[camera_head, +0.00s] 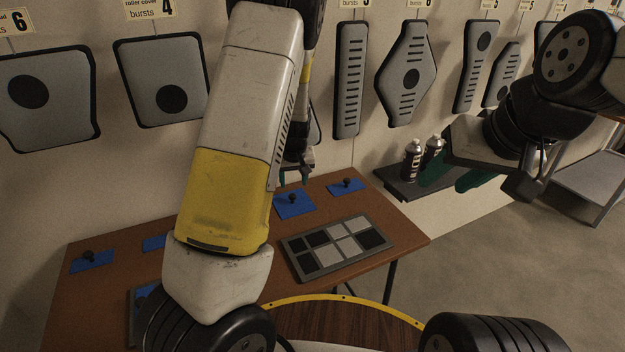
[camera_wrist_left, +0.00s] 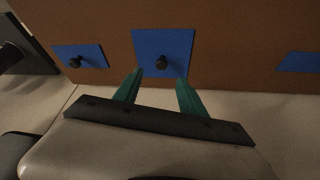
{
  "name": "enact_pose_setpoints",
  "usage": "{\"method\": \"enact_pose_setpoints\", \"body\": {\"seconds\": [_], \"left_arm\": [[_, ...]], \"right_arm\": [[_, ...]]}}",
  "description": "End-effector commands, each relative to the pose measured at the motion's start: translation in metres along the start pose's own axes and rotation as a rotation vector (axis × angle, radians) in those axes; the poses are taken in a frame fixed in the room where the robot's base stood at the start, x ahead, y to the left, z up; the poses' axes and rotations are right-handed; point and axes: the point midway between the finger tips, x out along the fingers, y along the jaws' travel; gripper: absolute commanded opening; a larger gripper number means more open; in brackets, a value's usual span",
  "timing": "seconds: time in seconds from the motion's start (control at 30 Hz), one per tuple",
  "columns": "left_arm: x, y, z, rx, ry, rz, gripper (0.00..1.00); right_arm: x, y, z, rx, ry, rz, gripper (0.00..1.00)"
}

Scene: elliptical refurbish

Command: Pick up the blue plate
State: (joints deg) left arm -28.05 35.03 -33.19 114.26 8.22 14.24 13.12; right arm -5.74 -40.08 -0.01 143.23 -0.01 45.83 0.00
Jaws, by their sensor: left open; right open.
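Several blue plates with black knobs lie on the brown table. One blue plate (camera_head: 294,210) is near the table's back, below my left gripper (camera_head: 294,175). In the left wrist view, this plate (camera_wrist_left: 148,42) lies just beyond the open green fingers of my left gripper (camera_wrist_left: 160,79); its black knob (camera_wrist_left: 161,63) shows between the fingertips. The fingers look empty and the plate still lies on the table. Another blue plate (camera_head: 335,188) lies to its right. My right gripper (camera_head: 452,178) is open and empty in the air, to the right of the table.
Other blue plates (camera_head: 80,267) lie at the table's left. A grey panel with black and light squares (camera_head: 290,246) lies near the front right. Spray cans (camera_head: 411,160) stand on a dark shelf (camera_head: 395,185) by the wall. Grey panels hang on the wall.

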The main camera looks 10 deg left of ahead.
Motion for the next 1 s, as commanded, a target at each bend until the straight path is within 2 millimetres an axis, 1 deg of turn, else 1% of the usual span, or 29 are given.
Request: {"method": "enact_pose_setpoints", "body": {"seconds": [0.37, 0.53, 0.6, 0.73, 0.93, 0.97, 1.0], "left_arm": [[0.04, -0.003, 0.0, 0.002, 0.003, -0.012, 0.48], [0.066, -0.008, 0.002, 0.001, 0.002, -0.013, 0.48], [0.075, -0.006, 0.002, 0.003, 0.003, -0.012, 0.48], [0.083, -0.007, 0.002, 0.003, 0.004, -0.011, 0.48], [0.084, -0.006, 0.001, 0.003, 0.004, -0.01, 0.48], [0.083, -0.006, 0.001, 0.003, 0.004, -0.01, 0.46], [0.083, -0.006, 0.001, 0.003, 0.004, -0.01, 0.39]], "right_arm": [[0.0, 0.0, 0.0, 0.0, 0.0, 0.0, 0.48], [0.0, 0.0, 0.0, 0.0, 0.0, 0.0, 0.48], [0.0, 0.0, 0.0, 0.0, 0.0, 0.0, 0.48], [0.0, 0.0, 0.0, 0.0, 0.0, 0.0, 0.48], [0.0, 0.0, 0.0, 0.0, 0.0, 0.0, 0.48], [0.0, 0.0, 0.0, 0.0, 0.0, 0.0, 0.48], [0.0, 0.0, 0.0, 0.0, 0.0, 0.0, 0.48]]}}
